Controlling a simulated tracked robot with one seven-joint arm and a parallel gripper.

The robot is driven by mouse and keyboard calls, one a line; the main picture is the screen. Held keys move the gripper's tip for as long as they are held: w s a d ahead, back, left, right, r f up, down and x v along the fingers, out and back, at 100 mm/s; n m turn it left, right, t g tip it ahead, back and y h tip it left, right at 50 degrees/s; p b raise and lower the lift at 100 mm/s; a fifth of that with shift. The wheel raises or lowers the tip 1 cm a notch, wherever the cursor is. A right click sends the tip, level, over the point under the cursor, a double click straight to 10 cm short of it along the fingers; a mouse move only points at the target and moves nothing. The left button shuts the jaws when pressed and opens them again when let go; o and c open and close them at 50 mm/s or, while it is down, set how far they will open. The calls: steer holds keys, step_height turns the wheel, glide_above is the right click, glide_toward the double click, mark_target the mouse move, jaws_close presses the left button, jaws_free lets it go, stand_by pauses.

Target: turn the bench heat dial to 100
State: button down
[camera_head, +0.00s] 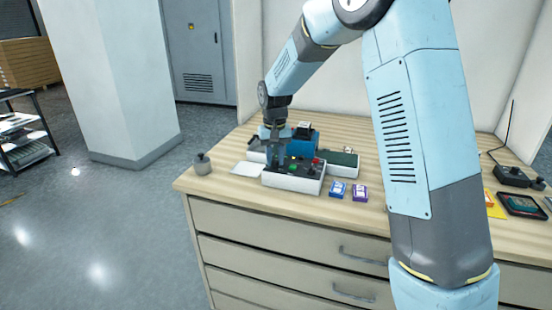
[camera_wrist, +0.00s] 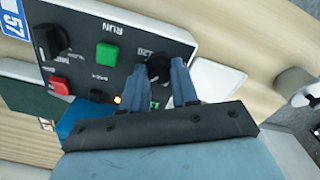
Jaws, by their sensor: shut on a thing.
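The control box (camera_head: 305,183) sits on the wooden bench, with a white case and dark top panel (camera_wrist: 120,28). Its black dial knob (camera_wrist: 158,67) shows in the wrist view near one end of the panel. My gripper (camera_wrist: 160,78) is shut on this knob, one finger on each side. In the head view my gripper (camera_head: 277,158) points straight down over the left part of the box and hides the knob. Scale marks by the knob are partly covered, so I cannot read its setting.
The panel also has a green button (camera_wrist: 107,54), a red button (camera_wrist: 60,85), a second black knob (camera_wrist: 50,40) and a lit yellow lamp (camera_wrist: 118,99). A grey weight-like object (camera_head: 202,164) stands at the bench's left corner.

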mark_target(275, 161)
steer(key=shift+s+n, duration=0.1)
steer(key=shift+n, duration=0.9)
steer(key=c, duration=0.9)
jaws_free()
steer(key=shift+o, duration=0.2)
step_height(275, 161, up, 14)
steer(key=shift+f, duration=0.15)
